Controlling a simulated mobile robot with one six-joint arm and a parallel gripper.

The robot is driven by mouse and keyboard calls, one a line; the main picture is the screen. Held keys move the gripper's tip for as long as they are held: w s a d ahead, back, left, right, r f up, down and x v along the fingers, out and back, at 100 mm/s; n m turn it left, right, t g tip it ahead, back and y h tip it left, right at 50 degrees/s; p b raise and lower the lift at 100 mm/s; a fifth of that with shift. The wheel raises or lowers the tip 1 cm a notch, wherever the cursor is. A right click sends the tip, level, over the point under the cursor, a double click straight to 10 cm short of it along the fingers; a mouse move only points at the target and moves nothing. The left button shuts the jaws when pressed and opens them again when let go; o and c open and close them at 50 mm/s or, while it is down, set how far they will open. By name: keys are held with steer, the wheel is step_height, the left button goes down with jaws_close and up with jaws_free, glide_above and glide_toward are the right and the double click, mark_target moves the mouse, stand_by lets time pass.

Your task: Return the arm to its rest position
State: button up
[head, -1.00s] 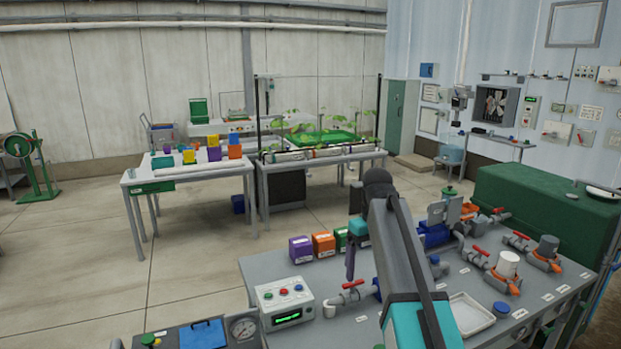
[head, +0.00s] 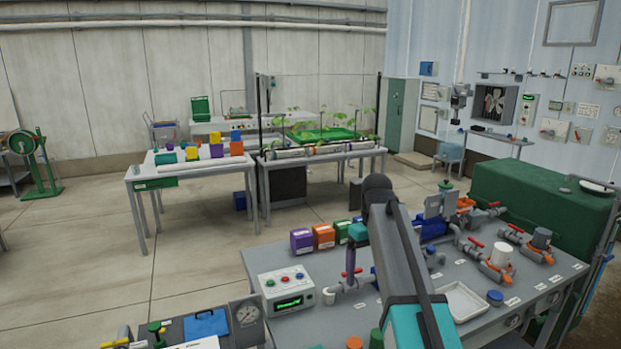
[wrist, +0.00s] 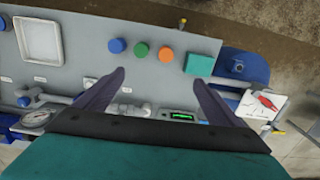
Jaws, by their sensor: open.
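My arm rises from the bottom of the head view and bends over the grey skid bench (head: 415,290). My gripper (head: 350,280) hangs on the far side of that arm, with its teal body and a purple finger showing above the bench. In the wrist view my gripper (wrist: 158,77) has its two dark purple fingers spread apart with nothing between them. Blue (wrist: 117,45), green (wrist: 141,49) and orange (wrist: 166,54) round caps and a teal block (wrist: 199,64) show beyond the fingers. How high the fingertips are above the bench is hard to tell.
Purple (head: 301,241) and orange (head: 323,236) boxes line the bench's far edge. A white tray (head: 462,302) lies to the right. Open floor (head: 190,265) is at left.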

steer(key=s+f+g+b, duration=0.2)
steer(key=s+f, duration=0.3)
steer(key=f, duration=0.8)
steer(key=s+f+g+b, duration=0.15)
steer(key=s+f, duration=0.45)
steer(key=f, duration=0.7)
steer(key=s+f+g+b, duration=0.2)
steer(key=s+f, duration=0.3)
steer(key=f, duration=0.8)
steer(key=s+f+m+b, duration=0.3)
steer(key=s+f+m, duration=0.1)
steer(key=s+f, duration=2.1)
steer(key=s, duration=0.4)
steer(key=shift+d+f+m+b, duration=0.15)
steer(key=shift+d+m+b, duration=0.1)
steer(key=shift+m+b, duration=0.1)
steer(key=shift+c, duration=0.4)
